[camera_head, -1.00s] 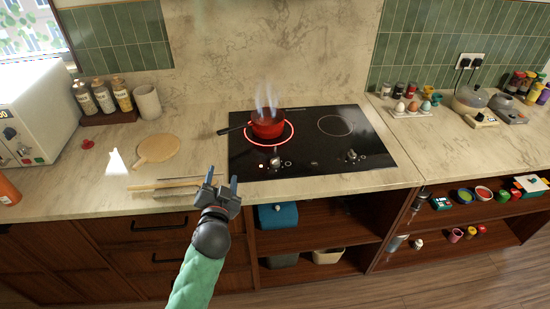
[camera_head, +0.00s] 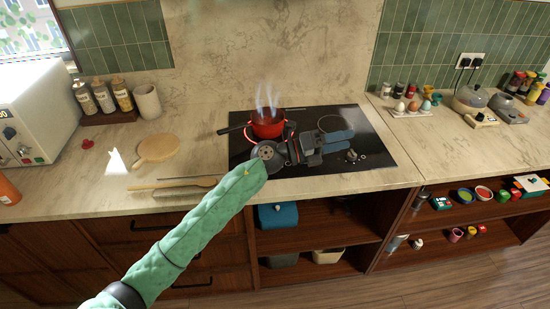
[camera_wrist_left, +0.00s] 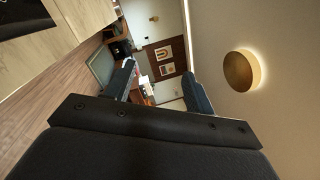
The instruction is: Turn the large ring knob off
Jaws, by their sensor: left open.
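A black glass hob (camera_head: 375,150) is set in the stone counter. A red pot (camera_head: 267,126) with steam over it stands on its left ring. My left gripper (camera_head: 343,141) is over the front middle of the hob, its open fingers pointing right, empty. It hides the left front knob and much of the lit left ring. The right front knob (camera_head: 351,156) shows just in front of the fingertips; I cannot tell whether they touch. In the left wrist view the fingers (camera_wrist_left: 158,88) are apart with nothing between them. My right gripper is not in view.
A round wooden board (camera_head: 157,148) and wooden utensils (camera_head: 172,184) lie left of the hob. Eggs in a holder (camera_head: 411,107) stand to its right. The left wrist view faces the room, with a round lamp (camera_wrist_left: 242,70); the hob's knobs are not clear there.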

